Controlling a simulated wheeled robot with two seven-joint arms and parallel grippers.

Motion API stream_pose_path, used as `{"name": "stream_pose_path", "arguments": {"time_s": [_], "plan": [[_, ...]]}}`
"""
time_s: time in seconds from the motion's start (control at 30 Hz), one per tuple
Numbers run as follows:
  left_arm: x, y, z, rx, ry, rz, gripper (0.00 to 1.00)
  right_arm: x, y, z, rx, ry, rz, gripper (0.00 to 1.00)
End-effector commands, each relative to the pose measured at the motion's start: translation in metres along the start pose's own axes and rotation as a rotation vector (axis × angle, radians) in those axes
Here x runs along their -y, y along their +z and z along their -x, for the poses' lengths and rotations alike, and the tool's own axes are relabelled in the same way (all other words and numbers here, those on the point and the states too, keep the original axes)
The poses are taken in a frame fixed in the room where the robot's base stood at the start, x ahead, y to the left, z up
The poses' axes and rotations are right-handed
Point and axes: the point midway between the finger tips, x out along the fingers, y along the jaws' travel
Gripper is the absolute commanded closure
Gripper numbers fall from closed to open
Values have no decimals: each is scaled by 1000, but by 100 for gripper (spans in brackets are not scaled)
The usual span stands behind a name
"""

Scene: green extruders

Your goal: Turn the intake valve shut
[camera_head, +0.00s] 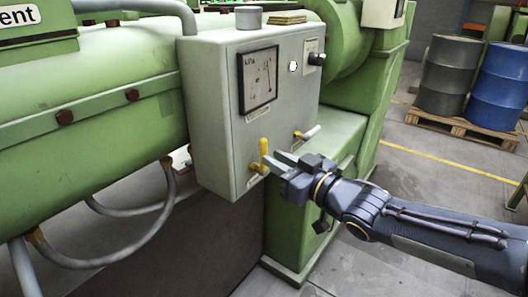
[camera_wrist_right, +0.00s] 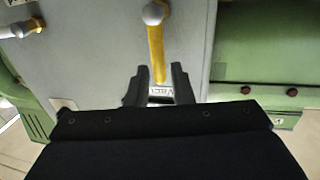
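A yellow valve lever (camera_head: 263,152) stands roughly upright on the lower front of the grey control box (camera_head: 222,120). It shows large in the right wrist view (camera_wrist_right: 157,48), with a round grey knob at its upper end there. My right gripper (camera_head: 277,161) is open at the lever, coming from the right. In the right wrist view its fingers (camera_wrist_right: 158,86) lie either side of the lever's near end, with gaps; I cannot tell whether they touch it. A second valve with a pale handle (camera_head: 311,132) sits to the right. No label readably says intake. My left gripper is out of view.
A pressure gauge (camera_head: 258,80) and a black knob (camera_head: 317,59) are on the box above the valves. The green barrel (camera_head: 85,140) with grey hoses lies left. Drums (camera_head: 449,76) on a wooden pallet stand at back right. Grey floor lies open between.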

Motion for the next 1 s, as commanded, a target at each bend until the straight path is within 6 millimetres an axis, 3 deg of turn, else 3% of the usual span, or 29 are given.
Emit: {"name": "stream_pose_path", "arguments": {"time_s": [0.13,0.33,0.63,0.8,1.0], "plan": [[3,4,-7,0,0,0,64,1,3,-26,0,-3,-2,79],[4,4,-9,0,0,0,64,-1,1,-46,1,1,0,79],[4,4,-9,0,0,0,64,-1,1,-49,2,3,1,79],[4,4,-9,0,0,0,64,-1,1,-48,2,3,1,99],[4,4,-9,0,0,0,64,-1,1,-48,3,3,1,100]]}}
